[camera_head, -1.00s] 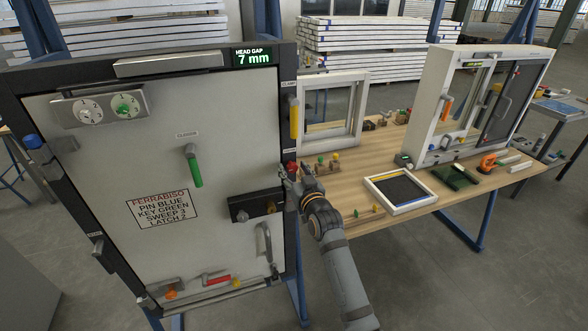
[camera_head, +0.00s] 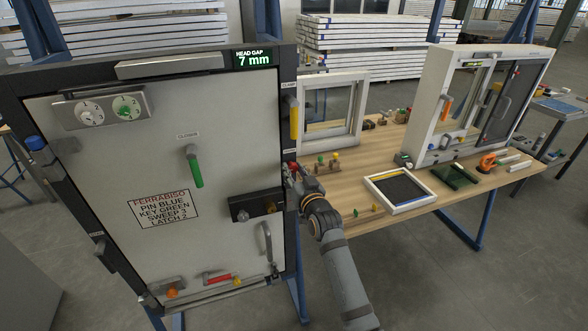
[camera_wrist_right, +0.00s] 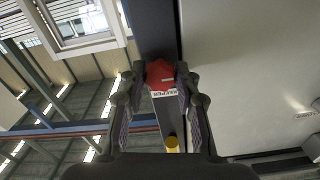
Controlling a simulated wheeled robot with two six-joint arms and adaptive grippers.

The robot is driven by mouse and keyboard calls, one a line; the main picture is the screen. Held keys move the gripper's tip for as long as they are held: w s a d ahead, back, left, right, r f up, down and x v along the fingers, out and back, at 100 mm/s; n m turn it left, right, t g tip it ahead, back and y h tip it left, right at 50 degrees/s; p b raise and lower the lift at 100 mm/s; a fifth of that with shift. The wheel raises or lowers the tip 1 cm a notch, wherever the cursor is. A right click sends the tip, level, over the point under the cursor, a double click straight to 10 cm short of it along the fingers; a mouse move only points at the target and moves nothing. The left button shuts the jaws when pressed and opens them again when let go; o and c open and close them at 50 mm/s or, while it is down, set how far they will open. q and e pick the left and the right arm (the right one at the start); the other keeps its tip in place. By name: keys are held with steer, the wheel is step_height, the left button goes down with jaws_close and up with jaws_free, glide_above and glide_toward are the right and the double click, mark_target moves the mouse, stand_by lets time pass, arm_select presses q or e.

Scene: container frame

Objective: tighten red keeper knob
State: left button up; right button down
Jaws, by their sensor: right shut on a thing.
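The red keeper knob (camera_wrist_right: 160,74) sits on the dark door frame, with a white KEEPER label (camera_wrist_right: 164,93) beside it in the right wrist view. In the head view a small part of the red knob (camera_head: 292,166) shows at the frame's right edge. My right gripper (camera_wrist_right: 160,78) has its two fingertips on either side of the knob and is shut on it. In the head view the right gripper (camera_head: 296,180) partly hides the knob. My left gripper is not in view.
The grey door panel (camera_head: 110,150) carries a green closer handle (camera_head: 195,168) and a dark lock box (camera_head: 253,206). A yellow clamp handle (camera_head: 293,120) is above the knob. A display (camera_head: 254,57) reads 7 mm. The wooden bench (camera_head: 345,180) stands to the right.

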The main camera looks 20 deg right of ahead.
steer(key=m+p, duration=0.1)
steer(key=m, duration=0.1)
steer(key=m+p, duration=0.3)
steer(key=m, duration=0.1)
steer(key=shift+r+p, duration=0.25)
steer(key=shift+p, duration=0.05)
steer(key=m+p, duration=0.3)
steer(key=m, duration=0.1)
steer(key=shift+m+p, duration=0.3)
steer(key=shift+m, duration=0.1)
steer(key=m+p, duration=0.1)
steer(key=m, duration=0.2)
steer(key=shift+f+m, duration=0.15)
steer(key=shift+m, duration=0.15)
steer(key=shift+f+m+p, duration=0.1)
steer(key=shift+m+p, duration=0.5)
steer(key=shift+m, duration=1.2)
steer(key=c, duration=1)
jaws_free()
steer(key=shift+o, duration=0.2)
